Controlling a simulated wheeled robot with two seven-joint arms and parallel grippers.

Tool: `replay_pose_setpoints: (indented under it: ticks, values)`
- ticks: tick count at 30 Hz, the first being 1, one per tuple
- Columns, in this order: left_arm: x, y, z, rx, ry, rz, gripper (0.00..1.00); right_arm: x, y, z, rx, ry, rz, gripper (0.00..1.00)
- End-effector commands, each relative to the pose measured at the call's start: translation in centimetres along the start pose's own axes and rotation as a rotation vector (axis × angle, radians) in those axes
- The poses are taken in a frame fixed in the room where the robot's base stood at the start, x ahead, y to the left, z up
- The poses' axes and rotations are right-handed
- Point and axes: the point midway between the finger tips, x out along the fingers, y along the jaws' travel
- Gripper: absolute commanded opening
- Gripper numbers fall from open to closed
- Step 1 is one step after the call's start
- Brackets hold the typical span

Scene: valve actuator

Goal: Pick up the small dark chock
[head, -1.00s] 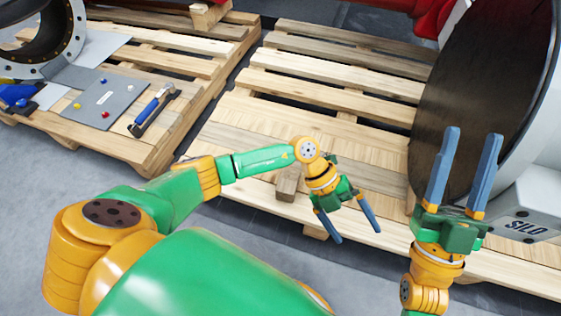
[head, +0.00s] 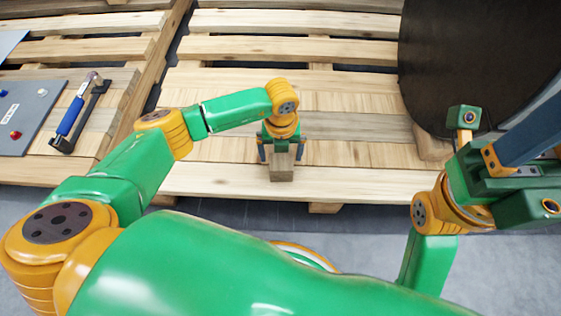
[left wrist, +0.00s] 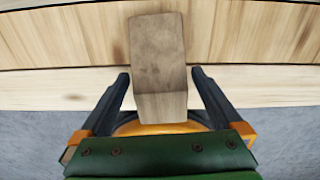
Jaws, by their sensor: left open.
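The small dark chock (head: 281,171) is a brown-grey wooden block. It stands near the front edge of the pallet (head: 215,180). In the left wrist view the chock (left wrist: 158,50) lies lengthwise, its near end between the fingers. My left gripper (head: 281,152) is open, with one dark finger on each side of the chock. In the left wrist view a gap shows between each finger and the block. My right gripper (head: 520,145) is at the right edge of the head view, partly cut off, and I see nothing held in it.
A large dark disc (head: 475,60) stands on the pallet at the right, with a lighter wooden block (head: 430,145) by its lower edge. A second pallet at the left carries a grey plate (head: 30,115) and a blue-handled tool (head: 72,118). The middle slats are clear.

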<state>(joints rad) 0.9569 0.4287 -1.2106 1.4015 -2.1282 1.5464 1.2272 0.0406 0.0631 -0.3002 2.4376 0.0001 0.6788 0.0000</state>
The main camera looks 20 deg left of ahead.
Motion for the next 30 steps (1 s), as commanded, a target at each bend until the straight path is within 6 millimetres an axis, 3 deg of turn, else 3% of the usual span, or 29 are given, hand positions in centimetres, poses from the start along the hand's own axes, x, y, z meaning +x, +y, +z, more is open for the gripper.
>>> replay_pose_setpoints:
  ticks: [4,12,15,23,26,30]
  values:
    - [-0.1,0.0,0.0,0.000,0.001,-0.001,1.00,0.1,0.0,0.0,0.000,-0.002,0.000,0.50]
    - [-0.1,0.0,0.0,0.000,0.001,-0.001,0.27,0.1,0.0,0.0,0.000,-0.003,0.000,0.50]
    - [-0.2,0.0,0.0,0.000,0.001,-0.002,0.05,0.1,0.0,0.0,0.000,-0.002,0.000,0.50]
    - [-0.5,0.0,0.0,0.000,0.001,-0.002,0.05,0.4,0.0,0.0,0.000,0.000,-0.001,0.50]
    - [-1.8,0.0,0.0,-0.001,0.001,-0.002,0.05,0.2,0.2,0.4,0.003,-0.035,0.012,0.50]
    - [-5.3,-0.6,-0.7,0.004,0.000,-0.004,0.05,0.6,0.3,0.9,0.006,-0.115,0.029,0.50]
